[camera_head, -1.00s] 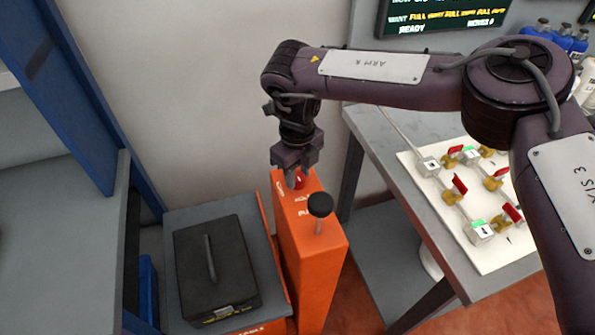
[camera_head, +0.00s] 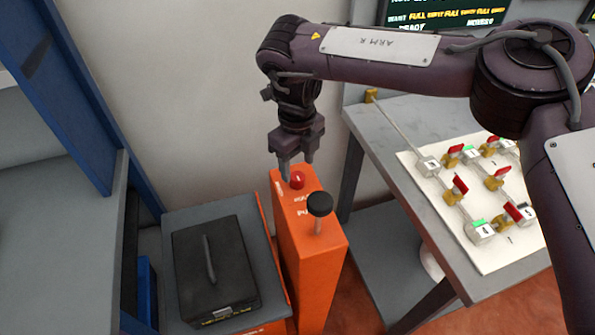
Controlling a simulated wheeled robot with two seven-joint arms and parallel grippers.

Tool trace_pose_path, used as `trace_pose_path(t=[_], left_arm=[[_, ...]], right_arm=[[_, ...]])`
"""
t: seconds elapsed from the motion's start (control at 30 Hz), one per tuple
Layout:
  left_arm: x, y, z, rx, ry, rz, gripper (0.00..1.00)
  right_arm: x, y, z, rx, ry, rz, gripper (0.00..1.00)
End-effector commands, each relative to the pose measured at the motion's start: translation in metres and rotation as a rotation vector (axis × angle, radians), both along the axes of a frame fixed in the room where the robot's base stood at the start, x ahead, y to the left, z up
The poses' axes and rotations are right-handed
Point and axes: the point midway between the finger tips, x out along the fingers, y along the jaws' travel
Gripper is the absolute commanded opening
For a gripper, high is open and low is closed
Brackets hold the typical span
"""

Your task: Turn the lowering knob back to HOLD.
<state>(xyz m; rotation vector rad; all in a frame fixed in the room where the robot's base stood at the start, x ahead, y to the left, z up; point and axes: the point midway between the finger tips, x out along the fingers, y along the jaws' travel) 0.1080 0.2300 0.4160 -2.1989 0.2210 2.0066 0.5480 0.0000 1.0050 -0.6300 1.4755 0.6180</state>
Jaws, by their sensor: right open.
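The lowering knob is a small red knob (camera_head: 297,179) on top of the orange column (camera_head: 305,250). White lettering lies beside it, too small to read for certain, so I cannot tell which mark the knob points to. My right gripper (camera_head: 297,172) hangs just above and behind the knob, pointing down. Its fingers are apart and nothing is between them; the knob shows clear below. My left gripper is not in view.
A black knob on a stem (camera_head: 319,204) stands at the front of the column's top. A black case (camera_head: 215,268) lies on the grey platform (camera_head: 178,222) to the left. A bench with a white valve board (camera_head: 480,245) stands to the right. Blue uprights (camera_head: 85,95) stand at left.

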Motion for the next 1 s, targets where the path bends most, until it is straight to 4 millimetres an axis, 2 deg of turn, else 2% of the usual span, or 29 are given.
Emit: trace_pose_path(t=[0.13,0.3,0.87,1.0], left_arm=[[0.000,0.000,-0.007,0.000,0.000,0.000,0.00],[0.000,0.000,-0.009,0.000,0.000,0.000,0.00],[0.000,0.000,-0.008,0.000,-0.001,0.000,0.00],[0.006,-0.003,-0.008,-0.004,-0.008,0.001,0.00]], right_arm=[[0.000,0.000,0.025,0.001,-0.004,0.000,0.54],[0.000,0.000,0.042,0.000,-0.001,0.000,0.54],[-0.001,0.000,0.045,0.000,0.000,0.001,0.54],[-0.001,0.000,0.044,0.000,0.000,0.001,0.54]])
